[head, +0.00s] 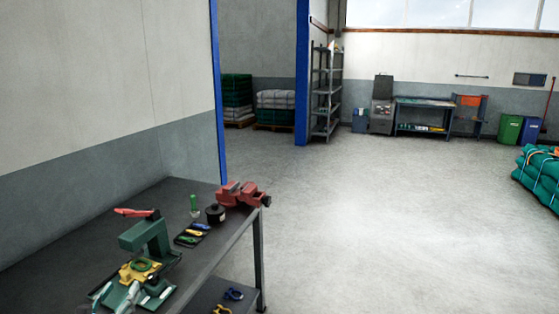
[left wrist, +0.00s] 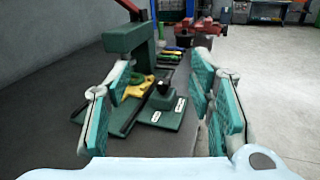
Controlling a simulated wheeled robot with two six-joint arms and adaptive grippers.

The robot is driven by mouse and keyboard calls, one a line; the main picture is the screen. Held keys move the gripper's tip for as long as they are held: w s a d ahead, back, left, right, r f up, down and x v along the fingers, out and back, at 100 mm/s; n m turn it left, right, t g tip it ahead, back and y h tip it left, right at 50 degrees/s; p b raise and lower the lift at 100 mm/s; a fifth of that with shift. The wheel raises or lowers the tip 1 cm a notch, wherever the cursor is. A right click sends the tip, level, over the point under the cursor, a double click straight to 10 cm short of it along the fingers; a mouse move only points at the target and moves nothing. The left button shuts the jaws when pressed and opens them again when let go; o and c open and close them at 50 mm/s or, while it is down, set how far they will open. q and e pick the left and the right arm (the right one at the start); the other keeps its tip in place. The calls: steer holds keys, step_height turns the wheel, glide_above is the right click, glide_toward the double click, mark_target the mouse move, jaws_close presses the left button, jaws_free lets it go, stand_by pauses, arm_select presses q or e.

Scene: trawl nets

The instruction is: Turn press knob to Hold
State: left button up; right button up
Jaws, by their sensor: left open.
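The green press (head: 146,236) with a red lever (head: 136,212) stands on the dark bench; it also shows in the left wrist view (left wrist: 128,38). A yellow star-shaped piece with a green ring (left wrist: 137,90) lies on its base. A small dark knob (left wrist: 164,88) sits on the base's right side, beside two small white labels (left wrist: 155,117) whose text is too small to read. I cannot tell which label the knob faces. My left gripper (left wrist: 161,74) is open, its teal-padded fingers on either side of the knob in the picture, apparently short of it and empty. My right gripper is not in view.
Beyond the press on the bench (head: 60,220) are a tray of coloured tools (head: 192,235), a black spool (head: 215,213), a green bottle (head: 194,204) and a red vise (head: 240,195). A wall borders the bench on the left. Open floor (head: 370,220) lies right.

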arm_select(q)
steer(key=s+d+f+m+g+h, duration=0.3)
steer(key=s+d+f+m, duration=0.25)
steer(key=d+m, duration=0.4)
steer(key=s+d+f+m+g+h, duration=0.35)
steer(key=s+d+f+m, duration=0.2)
steer(key=d+m, duration=0.4)
steer(key=s+a+f+m+g+y, duration=0.1)
steer(key=s+f+m+g+y, duration=0.25)
steer(key=s+m, duration=0.65)
steer(key=s+a+f+m+g+y, duration=0.1)
steer(key=s+f+m+g+y, duration=0.2)
steer(key=s+m, duration=0.75)
steer(key=s+a+f+n+g+b, duration=0.1)
steer(key=s+f+n+b, duration=0.15)
steer(key=f, duration=0.95)
steer(key=s+a+f+n+g+b, duration=0.1)
steer(key=f+g+b, duration=0.15)
steer(key=f, duration=1.05)
steer(key=s+f+b, duration=0.5)
steer(key=s+f, duration=0.8)
steer(key=f, duration=0.2)
steer(key=shift+s+a, duration=0.15)
steer(key=shift+s, duration=0.25)
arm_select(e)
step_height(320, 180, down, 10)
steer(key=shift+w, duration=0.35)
